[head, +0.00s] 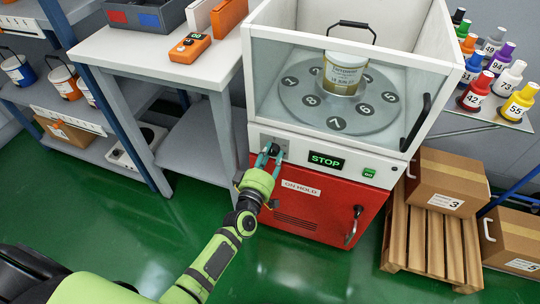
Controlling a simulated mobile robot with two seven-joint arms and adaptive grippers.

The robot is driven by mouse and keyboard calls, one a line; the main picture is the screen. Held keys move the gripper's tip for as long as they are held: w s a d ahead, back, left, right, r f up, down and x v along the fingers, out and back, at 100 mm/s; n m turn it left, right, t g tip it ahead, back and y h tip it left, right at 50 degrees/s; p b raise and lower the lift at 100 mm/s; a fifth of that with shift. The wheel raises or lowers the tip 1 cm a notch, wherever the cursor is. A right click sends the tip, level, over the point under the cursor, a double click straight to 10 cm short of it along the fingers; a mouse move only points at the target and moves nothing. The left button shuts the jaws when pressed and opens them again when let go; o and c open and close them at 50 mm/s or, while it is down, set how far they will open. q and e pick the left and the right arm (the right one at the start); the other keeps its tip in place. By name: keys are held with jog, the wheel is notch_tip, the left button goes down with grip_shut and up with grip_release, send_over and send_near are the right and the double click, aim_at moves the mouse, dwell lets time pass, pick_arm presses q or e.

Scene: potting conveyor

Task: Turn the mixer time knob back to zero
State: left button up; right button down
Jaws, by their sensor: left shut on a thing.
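The mixer (281,215) is a white and red cabinet with a clear-walled chamber on top. Its panel carries a lit STOP display (326,161) and a green GO button (369,173). My left gripper (270,151) reaches the left end of this panel and is shut on what appears to be the time knob, at a small grey plate. The fingers hide the knob, so its setting cannot be read. My right gripper is not in view.
A metal tin (343,74) stands on the numbered turntable (300,99) inside the chamber. A white table (150,50) with an orange device (190,47) is at the left. Green floor is clear in front.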

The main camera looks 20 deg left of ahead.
pick_arm(q)
jog(key=shift+s+d+f+n, duration=0.1)
jog(key=shift+d+f+n, duration=0.1)
jog(key=shift+f+n, duration=0.1)
dwell(0.4)
jog(key=o, duration=1.1)
jog(key=shift+o, duration=0.2)
jog(key=shift+r, duration=0.1)
jog(key=shift+r, duration=0.1)
jog(key=s, duration=1.2)
jog(key=shift+a, duration=0.25)
